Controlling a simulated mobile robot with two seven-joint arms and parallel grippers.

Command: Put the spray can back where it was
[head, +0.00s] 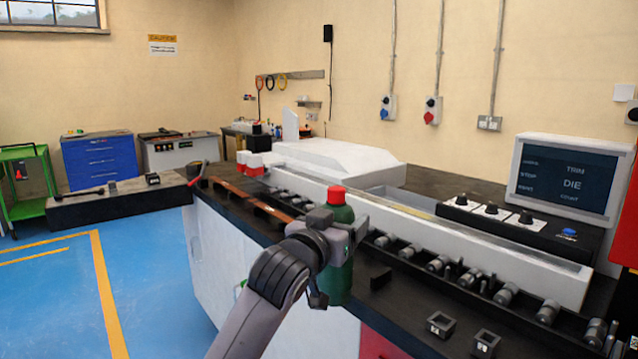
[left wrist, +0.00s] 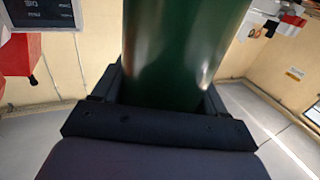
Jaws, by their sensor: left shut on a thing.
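The spray can (head: 338,284) is a green cylinder with a red cap, upright in the head view. My left gripper (head: 326,252) is shut on it around its middle. The can appears at the front edge of the dark bench top, but I cannot tell whether its base touches anything. In the left wrist view the green can body (left wrist: 180,50) stands between the two dark fingers (left wrist: 160,100) and fills the middle. Its top and bottom are out of that view. My right gripper is not in view.
A row of metal rollers (head: 437,263) runs along the bench (head: 400,305). Two small black square blocks (head: 440,324) lie near its front edge. A monitor (head: 570,180) and knob panel (head: 490,211) stand at the right. Blue floor (head: 150,270) is free at left.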

